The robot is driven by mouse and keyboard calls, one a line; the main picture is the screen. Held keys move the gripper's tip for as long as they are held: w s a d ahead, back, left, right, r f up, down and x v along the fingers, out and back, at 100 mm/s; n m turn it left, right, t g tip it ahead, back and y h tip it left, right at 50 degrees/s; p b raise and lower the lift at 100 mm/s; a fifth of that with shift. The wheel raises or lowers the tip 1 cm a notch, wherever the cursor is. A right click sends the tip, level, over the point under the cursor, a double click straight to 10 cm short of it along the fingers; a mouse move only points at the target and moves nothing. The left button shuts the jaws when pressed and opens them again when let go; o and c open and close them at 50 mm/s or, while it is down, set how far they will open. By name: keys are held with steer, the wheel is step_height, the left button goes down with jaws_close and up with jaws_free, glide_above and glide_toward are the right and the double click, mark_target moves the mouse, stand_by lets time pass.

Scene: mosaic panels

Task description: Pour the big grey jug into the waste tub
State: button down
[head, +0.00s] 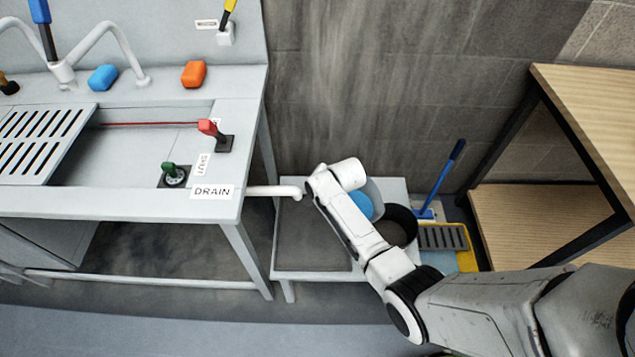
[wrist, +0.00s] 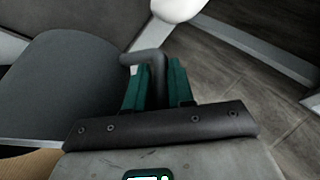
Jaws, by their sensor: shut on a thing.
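In the wrist view my gripper (wrist: 157,70) has its two teal fingers closed around the dark grey handle of the big grey jug (wrist: 60,75). The jug's broad, smooth side fills the left of that view; its mouth and contents cannot be made out. In the head view my arm covers the gripper. Beside the arm, on a low stand, are a dark round tub (head: 403,217) and a pale round vessel with blue inside (head: 362,204), both partly hidden. I cannot tell which of these, if either, is the waste tub.
The low stand (head: 284,263) has a dark grey panel on its left. A white drain pipe (head: 275,191) juts over it from the sink bench (head: 60,202). A blue-handled brush (head: 440,180) and a yellow tray (head: 466,262) are to the right, near wooden shelving (head: 545,215).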

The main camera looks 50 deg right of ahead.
steer(key=shift+s+d+r+t+p, duration=0.15)
steer(key=shift+s+r+p, duration=0.15)
steer(key=shift+r, duration=0.1)
steer(key=shift+s+d+r+t+p, duration=0.15)
steer(key=shift+r+p, duration=0.1)
steer(key=shift+r, duration=0.15)
steer(key=shift+s+d+r+y, duration=0.1)
steer(key=shift+s+r+y, duration=0.1)
steer(key=shift+y, duration=0.1)
steer(key=shift+s+d+r+t, duration=0.1)
steer(key=shift+s+t, duration=0.15)
steer(key=shift+t, duration=0.05)
steer(key=shift+s+d+r, duration=0.1)
steer(key=shift+s+r, duration=0.1)
steer(key=shift+s+d+r+m+t, duration=0.15)
steer(key=shift+s+r+m+t, duration=0.15)
steer(key=shift+t, duration=0.2)
steer(key=shift+s+d, duration=0.1)
steer(key=shift+s, duration=0.05)
steer(key=shift+s+d+r+t+b, duration=0.1)
steer(key=shift+s+r+t+b, duration=0.1)
steer(key=shift+s+t+b, duration=0.15)
steer(key=shift+s+d+r+y+b, duration=0.1)
steer(key=shift+r+y+b, duration=0.05)
steer(key=shift+y+b, duration=0.2)
steer(key=shift+s+d+r+t+b, duration=0.15)
steer(key=shift+s+r+t+b, duration=0.05)
steer(key=shift+s+t+b, duration=0.15)
